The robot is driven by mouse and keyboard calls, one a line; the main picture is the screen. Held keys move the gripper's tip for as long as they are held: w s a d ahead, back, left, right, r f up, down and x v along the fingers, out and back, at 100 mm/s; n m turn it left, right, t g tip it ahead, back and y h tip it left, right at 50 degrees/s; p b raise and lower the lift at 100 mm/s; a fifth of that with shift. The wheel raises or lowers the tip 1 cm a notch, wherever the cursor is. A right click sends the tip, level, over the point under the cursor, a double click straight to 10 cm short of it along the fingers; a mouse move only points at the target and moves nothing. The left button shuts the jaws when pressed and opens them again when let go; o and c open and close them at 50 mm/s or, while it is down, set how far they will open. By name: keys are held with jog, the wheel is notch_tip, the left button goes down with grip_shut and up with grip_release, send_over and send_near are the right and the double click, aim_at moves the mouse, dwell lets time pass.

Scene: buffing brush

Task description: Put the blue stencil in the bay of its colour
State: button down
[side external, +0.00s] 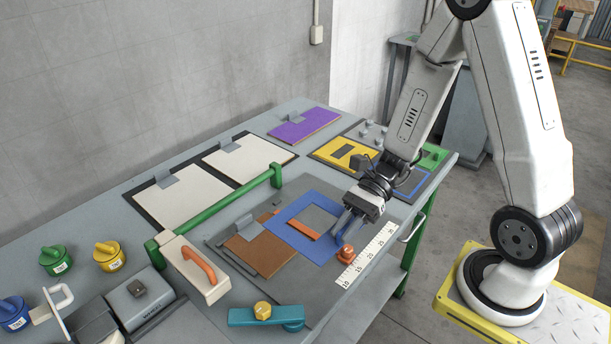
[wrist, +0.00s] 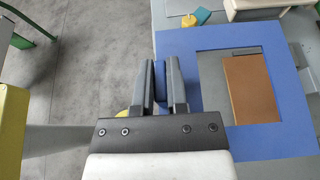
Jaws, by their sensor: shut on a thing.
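The blue stencil (side external: 323,249) is a flat blue frame with a rectangular window, over the grey work area in the middle of the bench. My gripper (side external: 342,222) is at its right side. In the wrist view the fingers (wrist: 162,85) are shut on a blue upright tab at the stencil's edge, and the blue frame (wrist: 270,140) spreads to the right. An orange-brown piece shows through its window. I cannot tell if the stencil touches the surface below. A bay outlined in blue (side external: 425,181) lies at the far right, partly hidden by my arm.
A yellow stencil (side external: 334,147) and a green one (side external: 436,154) lie near the blue-outlined bay. A brown board (side external: 262,254) is left of the stencil. A green rail (side external: 225,212) stands behind. An orange knob (side external: 345,254) and a white ruler (side external: 366,257) are close to the gripper.

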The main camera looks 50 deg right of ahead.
aim_at(311, 216)
jog(key=w+m+t, duration=0.1)
jog(key=w+t, duration=0.1)
jog(key=w, duration=0.1)
jog(key=w+m+t+h, duration=0.1)
jog(key=w+m+t, duration=0.2)
jog(key=w+m, duration=0.1)
jog(key=w, duration=0.1)
jog(key=shift+w+d+r+t+h, duration=0.1)
jog(key=shift+w+d+t+h, duration=0.2)
jog(key=shift+w+d+t, duration=0.1)
jog(key=w+d+m+t+h, duration=0.4)
jog(key=w+m+t+h, duration=0.1)
jog(key=w, duration=0.3)
jog(key=shift+d+r+m+t, duration=0.3)
jog(key=shift+r+m, duration=0.05)
jog(key=shift+m, duration=0.55)
jog(key=shift+r+h, duration=0.1)
jog(key=shift+h, duration=0.2)
notch_tip(311, 216, up, 10)
jog(key=w+m+t+h, duration=0.1)
jog(key=w+m+h, duration=0.1)
